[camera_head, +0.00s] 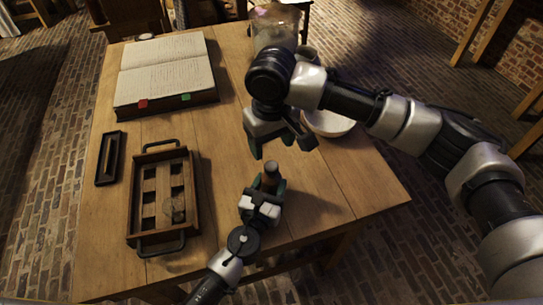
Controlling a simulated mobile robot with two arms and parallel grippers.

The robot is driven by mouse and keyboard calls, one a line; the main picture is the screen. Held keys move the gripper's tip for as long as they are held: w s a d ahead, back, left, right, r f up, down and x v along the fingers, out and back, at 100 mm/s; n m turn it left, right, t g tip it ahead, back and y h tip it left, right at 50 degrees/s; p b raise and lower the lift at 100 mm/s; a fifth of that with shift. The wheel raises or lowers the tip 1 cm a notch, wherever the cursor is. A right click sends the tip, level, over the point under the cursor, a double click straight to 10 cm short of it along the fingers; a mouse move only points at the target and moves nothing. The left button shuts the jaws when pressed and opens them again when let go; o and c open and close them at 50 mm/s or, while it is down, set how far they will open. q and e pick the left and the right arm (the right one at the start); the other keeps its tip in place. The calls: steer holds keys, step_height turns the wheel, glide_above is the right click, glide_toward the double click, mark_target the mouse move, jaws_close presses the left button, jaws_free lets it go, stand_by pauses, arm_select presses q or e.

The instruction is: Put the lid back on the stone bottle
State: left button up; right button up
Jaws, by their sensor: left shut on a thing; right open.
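The stone bottle (271,170) appears as a small brown, narrow-topped thing near the front middle of the table. My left gripper (269,184) is shut around its lower part, which the fingers mostly hide. My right gripper (283,146) is open and points down just behind and above the bottle's top, with nothing clearly seen between its fingers. I cannot make out the lid for certain.
A wooden tray (135,205) with black handles and a small roundish thing stands at left. A black frame (98,160), an open book (165,70), a glass jar (275,22) and a white bowl (330,124) are also on the table (335,185). The right front is clear.

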steer(key=shift+r, duration=2.2)
arm_select(q)
steer(key=o, duration=1.3)
steer(key=shift+o, duration=0.2)
steer(key=b+v, duration=0.1)
steer(key=v, duration=0.9)
steer(key=shift+s+a, duration=0.15)
steer(key=shift+s, duration=0.25)
arm_select(e)
steer(key=shift+f, duration=0.7)
steer(key=shift+s, duration=0.1)
